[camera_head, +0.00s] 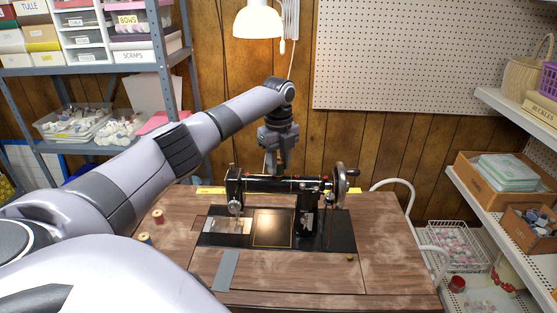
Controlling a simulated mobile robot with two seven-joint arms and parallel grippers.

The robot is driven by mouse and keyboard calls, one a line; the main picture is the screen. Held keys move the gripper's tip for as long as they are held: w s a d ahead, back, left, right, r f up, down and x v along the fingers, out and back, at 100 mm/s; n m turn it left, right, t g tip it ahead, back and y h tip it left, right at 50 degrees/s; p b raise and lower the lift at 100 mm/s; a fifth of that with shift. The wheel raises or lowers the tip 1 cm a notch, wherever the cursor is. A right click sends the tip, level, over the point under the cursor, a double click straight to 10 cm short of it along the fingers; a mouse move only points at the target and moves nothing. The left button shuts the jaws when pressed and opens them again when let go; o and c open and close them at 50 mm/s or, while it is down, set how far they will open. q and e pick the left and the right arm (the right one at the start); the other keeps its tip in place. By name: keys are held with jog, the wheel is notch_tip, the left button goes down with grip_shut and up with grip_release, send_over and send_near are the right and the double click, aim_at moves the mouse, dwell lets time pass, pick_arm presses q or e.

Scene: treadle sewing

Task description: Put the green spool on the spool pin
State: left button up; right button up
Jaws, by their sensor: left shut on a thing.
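The black sewing machine (285,185) stands on the wooden table, its handwheel (341,181) at the right. My left gripper (271,165) points down over or just behind the middle of the machine's top arm. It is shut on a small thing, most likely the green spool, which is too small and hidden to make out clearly. The spool pin cannot be made out either; the gripper may cover it. A red spool (158,216) and a dark blue spool (145,239) stand on the table at the left. My right gripper is not in view.
A grey strip (227,270) lies on the wooden table (300,285) in front of the machine. A yellow strip (210,190) lies behind it. A hanging lamp (258,22) is above. Shelves stand at both sides. The table's front right is mostly clear.

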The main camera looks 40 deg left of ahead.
pick_arm(q)
jog(key=o, duration=1.1)
notch_tip(320, 180, up, 7)
jog(key=shift+r+b, duration=0.1)
jog(key=shift+b, duration=0.2)
